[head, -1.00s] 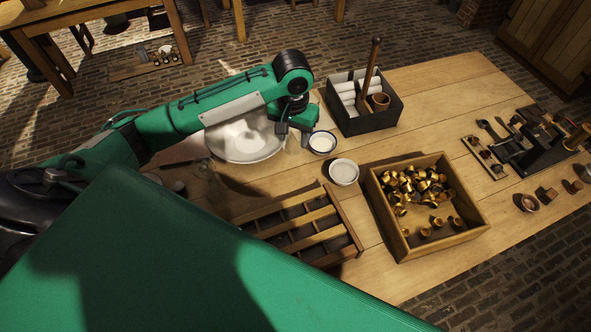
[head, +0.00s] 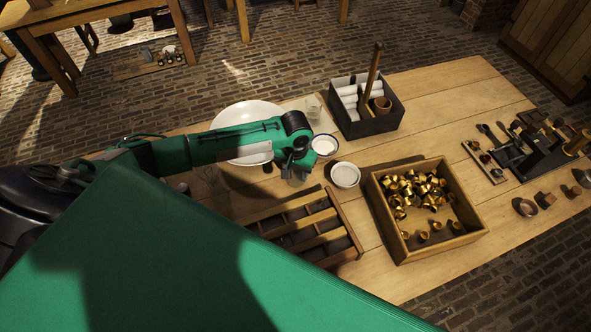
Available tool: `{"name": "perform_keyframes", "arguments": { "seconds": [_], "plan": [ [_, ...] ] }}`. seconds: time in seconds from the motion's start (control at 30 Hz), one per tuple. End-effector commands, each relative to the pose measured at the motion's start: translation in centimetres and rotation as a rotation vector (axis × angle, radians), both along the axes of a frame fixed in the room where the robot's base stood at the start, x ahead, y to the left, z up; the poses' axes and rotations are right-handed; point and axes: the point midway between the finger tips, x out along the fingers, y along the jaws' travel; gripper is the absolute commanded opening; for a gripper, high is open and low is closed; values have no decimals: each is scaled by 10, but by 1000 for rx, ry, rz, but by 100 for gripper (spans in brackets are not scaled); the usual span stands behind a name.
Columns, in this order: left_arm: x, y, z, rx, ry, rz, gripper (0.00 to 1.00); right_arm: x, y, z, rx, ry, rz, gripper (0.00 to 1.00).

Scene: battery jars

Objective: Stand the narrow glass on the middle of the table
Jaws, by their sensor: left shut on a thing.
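My left gripper (head: 298,168) is low over the wooden table (head: 440,115), between the big white bowl and the slatted wooden rack. It is shut on a small clear thing that looks like the narrow glass (head: 297,179). The gripper hides most of it, and I cannot tell whether its base touches the table. Another clear glass (head: 314,106) stands apart, behind the bowls and left of the dark box. My right gripper is not in view.
Close by are the white bowl (head: 232,116), a blue-rimmed bowl (head: 324,146), a small white bowl (head: 345,175) and the rack (head: 348,222). A wooden tray (head: 470,235) of brass cups and a dark box (head: 367,129) stand to the right. Bare boards lie behind the tray.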

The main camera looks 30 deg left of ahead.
Motion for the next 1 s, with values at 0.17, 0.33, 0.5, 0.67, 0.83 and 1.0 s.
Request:
{"name": "perform_keyframes", "arguments": {
  "seconds": [0.17,0.33,0.5,0.67,0.83,1.0],
  "plan": [
    [0,0,0,0,-1,0,15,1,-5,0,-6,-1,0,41],
    [0,0,-2,0,0,0,59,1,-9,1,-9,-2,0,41],
    [0,0,-2,0,0,0,65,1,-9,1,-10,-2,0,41],
    [0,0,-1,0,-1,0,65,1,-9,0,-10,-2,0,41],
    [1,0,15,-1,-3,-1,65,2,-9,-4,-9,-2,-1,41],
    [1,0,50,-2,-5,-1,65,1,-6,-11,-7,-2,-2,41]
  ]
}}
